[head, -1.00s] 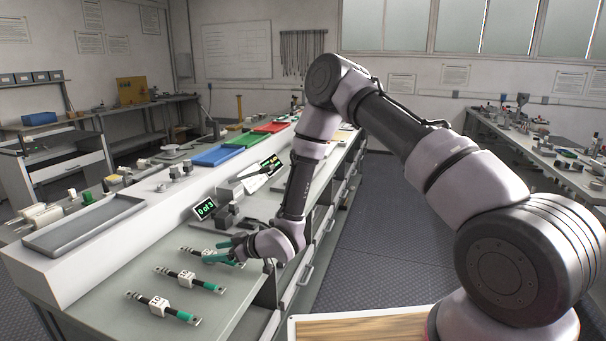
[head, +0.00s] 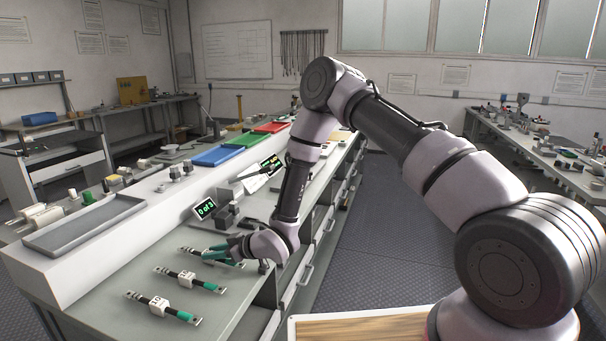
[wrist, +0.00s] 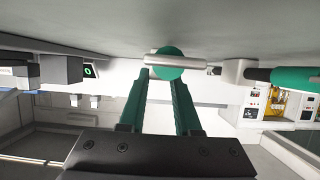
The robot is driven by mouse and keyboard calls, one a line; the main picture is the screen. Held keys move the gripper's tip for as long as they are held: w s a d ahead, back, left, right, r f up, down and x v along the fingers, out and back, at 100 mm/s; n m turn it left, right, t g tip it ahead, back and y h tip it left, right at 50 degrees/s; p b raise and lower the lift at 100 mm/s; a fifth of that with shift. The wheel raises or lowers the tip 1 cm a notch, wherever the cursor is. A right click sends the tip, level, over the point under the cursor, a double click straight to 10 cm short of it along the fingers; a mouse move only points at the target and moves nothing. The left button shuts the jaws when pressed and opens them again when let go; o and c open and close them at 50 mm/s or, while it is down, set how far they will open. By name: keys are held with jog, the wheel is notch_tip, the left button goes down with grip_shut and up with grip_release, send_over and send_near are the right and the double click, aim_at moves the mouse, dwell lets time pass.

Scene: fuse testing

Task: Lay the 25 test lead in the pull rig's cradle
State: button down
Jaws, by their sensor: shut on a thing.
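Three test leads lie in a row on the bench, each with a black and green body and a white label block. The nearest lead (head: 160,306) and the middle lead (head: 188,279) lie free. My gripper (head: 213,254) has its teal fingers closed at the far lead (head: 187,250), low over the bench; its label is hidden. In the wrist view, the fingers (wrist: 168,72) come together below a green round end and a pale bar. The pull rig (head: 228,216) is a set of grey blocks just beyond the far lead; I cannot make out its cradle clearly.
A small display (head: 205,208) reading "0 of 3" stands beside the rig. A grey tray (head: 85,226) sits on the raised white ledge at left. Blue (head: 217,156), green and red trays lie farther back. Bare bench surrounds the near leads.

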jog(key=shift+r, duration=0.1)
jog(key=shift+r, duration=2.45)
